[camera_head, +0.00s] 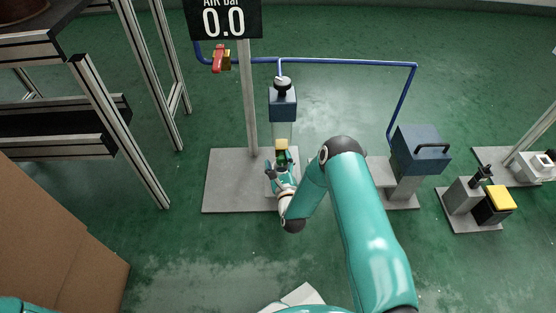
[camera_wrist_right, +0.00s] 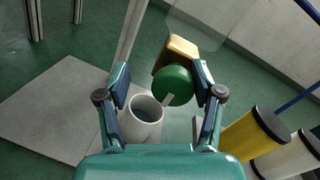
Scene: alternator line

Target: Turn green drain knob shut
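The green drain knob (camera_wrist_right: 173,86) is round with a white pointer mark and sits on a brass valve body (camera_wrist_right: 181,50) in the right wrist view. My right gripper (camera_wrist_right: 163,80) is open with its fingers on either side of the knob. The right finger is close to the knob; I cannot tell whether it touches. A clear gap separates the left finger from it. In the head view my right gripper (camera_head: 279,170) is at the valve under the blue-topped filter unit (camera_head: 283,105), mostly hiding the knob. My left gripper is not in view.
A grey cup (camera_wrist_right: 146,108) stands below the knob. A red-handled valve (camera_head: 218,60) is on the blue air pipe (camera_head: 340,62). The display (camera_head: 225,20) reads 0.0. A blue box with a handle (camera_head: 420,150) stands to the right; a cardboard box (camera_head: 60,235) is at left.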

